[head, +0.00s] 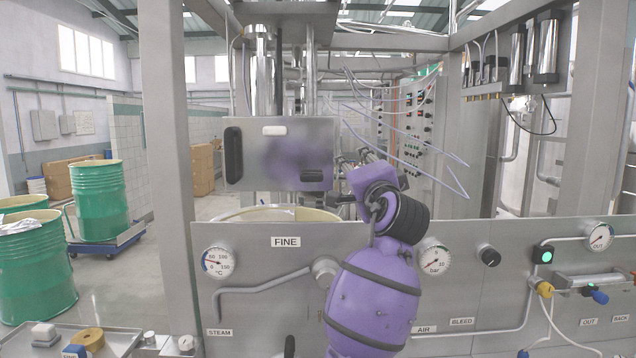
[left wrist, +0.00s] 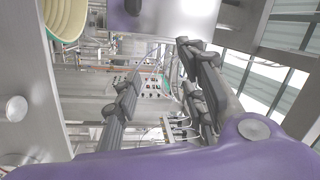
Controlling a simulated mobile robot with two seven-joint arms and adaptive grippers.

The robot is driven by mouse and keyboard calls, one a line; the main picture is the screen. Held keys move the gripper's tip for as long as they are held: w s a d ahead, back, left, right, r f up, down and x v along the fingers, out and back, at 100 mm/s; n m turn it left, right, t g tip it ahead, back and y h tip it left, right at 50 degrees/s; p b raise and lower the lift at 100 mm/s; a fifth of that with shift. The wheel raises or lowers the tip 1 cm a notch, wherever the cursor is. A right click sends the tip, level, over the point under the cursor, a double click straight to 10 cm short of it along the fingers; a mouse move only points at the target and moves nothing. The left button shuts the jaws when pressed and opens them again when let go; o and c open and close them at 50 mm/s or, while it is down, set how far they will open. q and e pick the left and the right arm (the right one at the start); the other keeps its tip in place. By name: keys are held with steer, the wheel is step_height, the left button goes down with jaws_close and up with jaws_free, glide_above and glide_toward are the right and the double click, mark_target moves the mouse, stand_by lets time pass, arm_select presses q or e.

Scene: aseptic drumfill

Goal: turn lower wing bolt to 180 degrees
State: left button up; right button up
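No wing bolt can be made out with certainty in either view. A steel box-like plate (head: 285,155) hangs in the middle of the head view. I cannot tell whether that part is a wing bolt. My left gripper (head: 348,162) is just right of the plate, partly hidden behind my purple wrist. In the left wrist view its dark fingers (left wrist: 158,65) stand apart with nothing between them. My right gripper is not in view.
An open drum rim (head: 275,214) lies below the plate, partly hidden by the steel panel (head: 270,270) with gauges and knobs. A steel post (head: 167,150) stands at left. Thin hoses (head: 420,160) hang behind my wrist.

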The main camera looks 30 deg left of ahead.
mark_target(313, 178)
arm_select(q)
steer(key=a+f+g, duration=0.1)
steer(key=a, duration=0.2)
steer(key=w+a+f+g+y, duration=0.1)
steer(key=a+g, duration=0.1)
steer(key=a, duration=0.2)
steer(key=a+f+m+g+y, duration=0.1)
steer(key=a, duration=0.3)
steer(key=shift+w+a+f+g, duration=0.15)
steer(key=shift+w+g, duration=0.1)
steer(key=shift+g, duration=0.05)
steer(key=shift+c, duration=0.3)
jaws_close()
